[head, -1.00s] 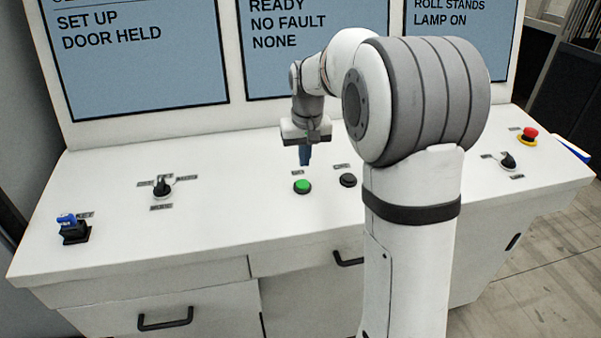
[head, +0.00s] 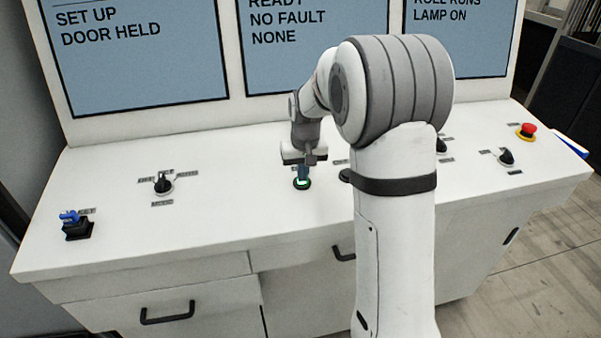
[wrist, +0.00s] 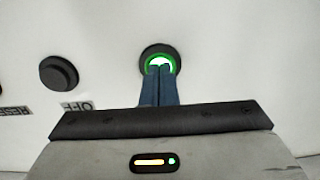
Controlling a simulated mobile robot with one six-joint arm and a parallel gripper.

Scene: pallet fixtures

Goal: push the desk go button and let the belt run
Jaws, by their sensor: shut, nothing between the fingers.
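The green go button (head: 302,184) sits on the white desk top in front of the middle screen, and it is lit bright. My gripper (head: 303,176) is shut and empty, pointing down with its blue fingertips at the button. In the wrist view the shut fingertips (wrist: 159,70) overlap the near part of the green button (wrist: 160,58), whose lit ring shows around them. They look to be touching it. The right screen (head: 455,35) reads "ROLL RUNS, LAMP ON"; its top line is cut off. The belt itself is not in view.
A black button (wrist: 59,73) marked "OFF" lies left of the green one in the wrist view. On the desk are a black selector knob (head: 163,184), a blue key switch (head: 75,222), another knob (head: 506,157) and a red stop button (head: 528,130).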

